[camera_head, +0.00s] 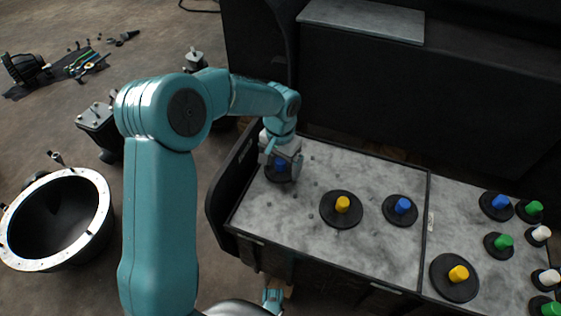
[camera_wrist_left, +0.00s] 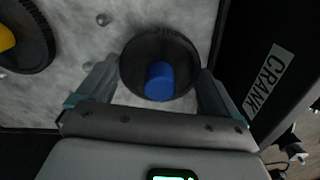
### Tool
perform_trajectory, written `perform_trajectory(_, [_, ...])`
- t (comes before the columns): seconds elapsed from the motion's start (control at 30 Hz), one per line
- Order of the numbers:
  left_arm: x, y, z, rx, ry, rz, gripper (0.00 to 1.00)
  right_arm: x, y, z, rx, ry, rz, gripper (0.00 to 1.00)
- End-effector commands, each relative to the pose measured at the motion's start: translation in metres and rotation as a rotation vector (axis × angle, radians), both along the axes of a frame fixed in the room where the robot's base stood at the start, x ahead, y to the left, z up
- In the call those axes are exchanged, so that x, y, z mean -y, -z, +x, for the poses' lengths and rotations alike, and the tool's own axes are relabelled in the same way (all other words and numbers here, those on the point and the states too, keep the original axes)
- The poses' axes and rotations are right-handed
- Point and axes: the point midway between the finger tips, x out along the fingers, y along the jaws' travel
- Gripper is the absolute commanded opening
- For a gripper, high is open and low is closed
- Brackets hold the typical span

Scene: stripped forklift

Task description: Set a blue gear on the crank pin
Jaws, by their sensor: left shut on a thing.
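My left gripper (camera_head: 282,166) is over the left end of the grey panel and is shut on a black gear with a blue hub (camera_head: 280,176). In the left wrist view the fingers stand on either side of this blue gear (camera_wrist_left: 160,52). A label reading CRANK (camera_wrist_left: 269,79) is on the dark edge beside it. The crank pin is hidden, and I cannot tell whether the gear sits on it or is held just above the panel. Another blue-hubbed gear (camera_head: 402,208) lies on the same panel. My right gripper is not in view.
A yellow-hubbed gear (camera_head: 341,209) lies between the two blue ones. A divider (camera_head: 426,232) separates the right section, which holds several gears with blue, green, white and yellow (camera_head: 456,276) hubs. A raised dark rim (camera_head: 224,192) borders the panel's left end.

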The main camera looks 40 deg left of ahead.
Motion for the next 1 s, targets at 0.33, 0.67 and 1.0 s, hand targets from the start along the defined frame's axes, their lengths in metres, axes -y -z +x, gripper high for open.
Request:
perform_trajectory(0.33, [0.000,0.003,0.000,0.001,0.000,0.000,0.67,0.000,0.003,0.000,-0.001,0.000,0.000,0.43])
perform_trajectory(0.67, [0.000,0.013,0.000,0.001,0.000,0.000,0.67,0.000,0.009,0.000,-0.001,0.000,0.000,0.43])
perform_trajectory(1.0, [0.000,0.017,0.000,0.002,0.000,0.000,1.00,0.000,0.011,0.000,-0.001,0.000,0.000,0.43])
